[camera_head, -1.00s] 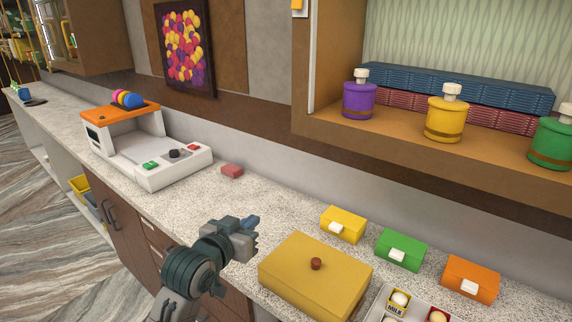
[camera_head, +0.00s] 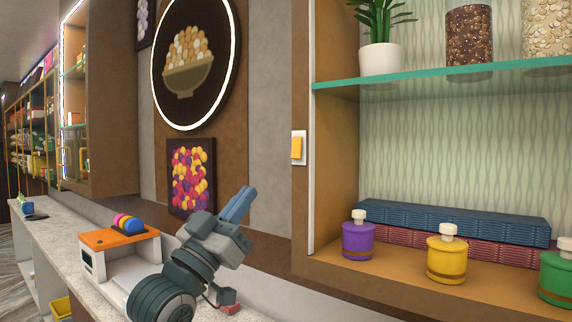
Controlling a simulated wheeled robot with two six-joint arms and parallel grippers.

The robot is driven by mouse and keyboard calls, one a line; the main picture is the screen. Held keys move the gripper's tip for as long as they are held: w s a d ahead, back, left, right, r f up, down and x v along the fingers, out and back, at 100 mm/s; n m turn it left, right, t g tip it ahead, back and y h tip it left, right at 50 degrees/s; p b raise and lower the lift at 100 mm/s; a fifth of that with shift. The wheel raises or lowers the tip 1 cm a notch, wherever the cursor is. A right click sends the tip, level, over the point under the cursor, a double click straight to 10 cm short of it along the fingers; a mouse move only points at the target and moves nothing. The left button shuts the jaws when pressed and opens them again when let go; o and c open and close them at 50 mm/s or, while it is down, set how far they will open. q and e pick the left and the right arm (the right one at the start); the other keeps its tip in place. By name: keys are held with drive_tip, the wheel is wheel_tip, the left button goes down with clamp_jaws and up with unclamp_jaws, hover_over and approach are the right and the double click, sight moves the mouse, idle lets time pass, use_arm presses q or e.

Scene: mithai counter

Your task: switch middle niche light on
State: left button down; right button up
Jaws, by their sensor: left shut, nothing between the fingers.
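A yellow rocker switch on a white plate (camera_head: 298,148) sits on the left side post of the wooden niche (camera_head: 303,215) at right. I cannot tell which way the rocker is set. The niche has no visible glowing strip. My left gripper (camera_head: 238,204) is shut and empty, with its blue fingers together, pointing up and right. It is in front of the wall, left of and below the switch, and apart from it in the picture. My right gripper is not in view.
A teal glass shelf (camera_head: 440,77) holds a potted plant (camera_head: 380,58) and jars. Purple (camera_head: 358,240), yellow (camera_head: 446,265) and green pots stand on the niche floor. A weighing machine (camera_head: 120,240) stands on the counter. A round lit sign (camera_head: 196,62) hangs at left.

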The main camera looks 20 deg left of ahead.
sight(296, 151)
use_arm(q)
drive_tip(key=p+x, duration=0.2)
drive_tip(key=x, duration=0.2)
drive_tip(key=f+p+x, duration=0.1)
drive_tip(key=p+x, duration=0.1)
drive_tip(key=x, duration=0.2)
drive_tip(key=w+p+x, duration=0.1)
drive_tip(key=p+x, duration=0.1)
drive_tip(key=x, duration=0.2)
drive_tip(key=shift+w+d+f+p, duration=0.2)
drive_tip(key=shift+w+d+p, duration=0.1)
drive_tip(key=shift+p, duration=0.1)
drive_tip(key=shift+w+d+f, duration=0.1)
drive_tip(key=shift+w+f, duration=0.1)
drive_tip(key=shift+w, duration=0.2)
drive_tip(key=b, duration=0.1)
drive_tip(key=f+b, duration=0.1)
drive_tip(key=b, duration=0.1)
drive_tip(key=shift+w+t, duration=0.2)
drive_tip(key=shift+t, duration=0.1)
drive_tip(key=shift+d+r, duration=0.1)
drive_tip(key=shift+r, duration=0.35)
